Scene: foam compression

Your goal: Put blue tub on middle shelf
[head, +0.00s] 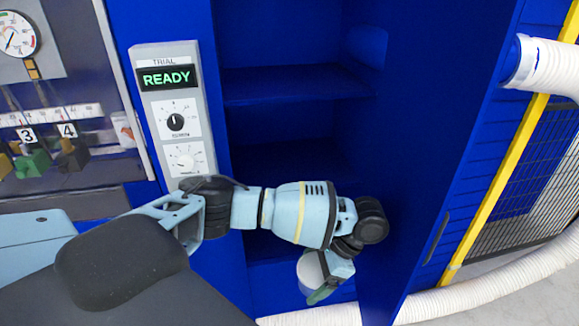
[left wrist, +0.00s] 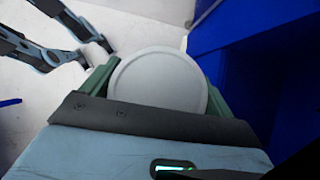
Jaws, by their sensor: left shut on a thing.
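My left gripper (head: 328,284) is low in front of the open blue cabinet (head: 232,190) in the head view. It is shut on a round tub (head: 309,270) with a pale grey top. In the left wrist view, the tub's round top (left wrist: 158,80) sits between the green fingers of the left gripper (left wrist: 162,85). No blue shows on the tub, as its sides are mostly hidden. An upper shelf (head: 290,85) shows clearly. The shelf area below it is dark and partly hidden by my arm.
The cabinet door (head: 430,110) stands open at the right. A control panel (head: 175,120) reading READY is at the cabinet's left. A white hose (head: 490,292) runs along the floor. The upper shelf looks empty.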

